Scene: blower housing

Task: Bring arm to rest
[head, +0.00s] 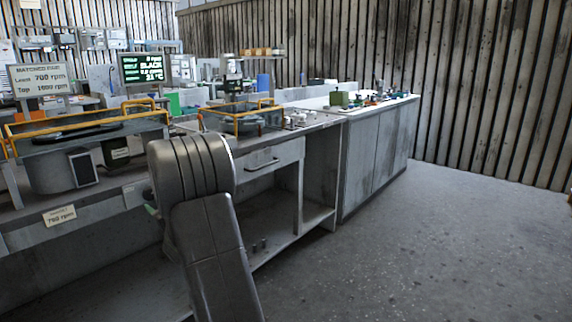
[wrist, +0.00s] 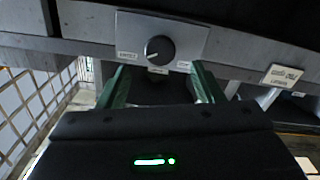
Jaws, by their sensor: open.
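My gripper (wrist: 160,82) shows in the wrist view with its two green fingers apart and nothing between them. Just beyond the fingertips is a dark round knob (wrist: 160,48) on a light plate on the bench front. I cannot tell whether a finger touches the plate. In the head view my grey arm stands in front of the bench (head: 275,162) and hides most of the gripper.
Yellow-railed housings (head: 50,172) and (head: 245,120) stand on the bench. A screen (head: 142,68) shows green text including "SLACK". A sign (head: 38,79) reads "MATCHED PAIR". A grey cabinet (head: 375,160) adjoins the bench. The concrete floor (head: 430,240) at right is clear.

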